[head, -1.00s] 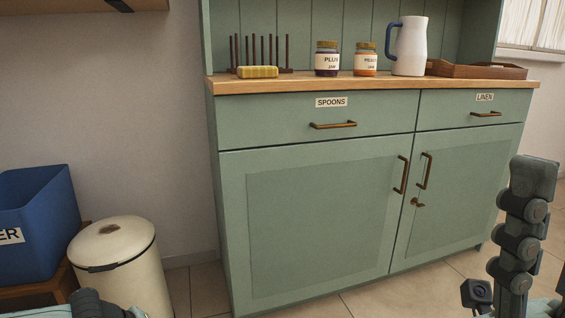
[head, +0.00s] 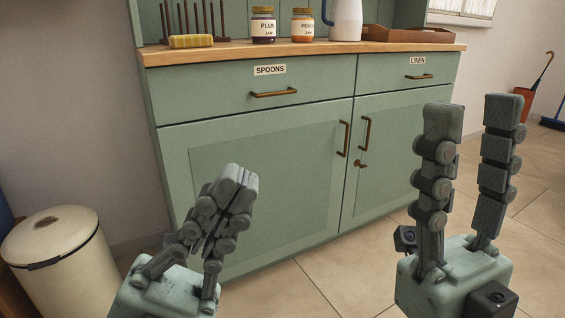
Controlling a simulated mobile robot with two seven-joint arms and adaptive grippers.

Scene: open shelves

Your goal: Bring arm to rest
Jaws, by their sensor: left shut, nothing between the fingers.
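My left gripper (head: 238,177) stands at the lower left middle in the head view, fingers pointing up and brought together, with nothing between them. It is in front of the green cabinet's left door (head: 262,180). My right gripper (head: 474,112) stands at the right, its two fingers upright and spread apart, empty. It is in front of the cabinet's right end and the floor. Neither gripper appears to touch anything.
The green cabinet has closed drawers labelled SPOONS (head: 270,70) and LINEN (head: 417,61). Its wooden top (head: 300,49) holds jars, a jug, a yellow sponge, a peg rack and a tray (head: 410,36). A cream bin (head: 55,245) stands left.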

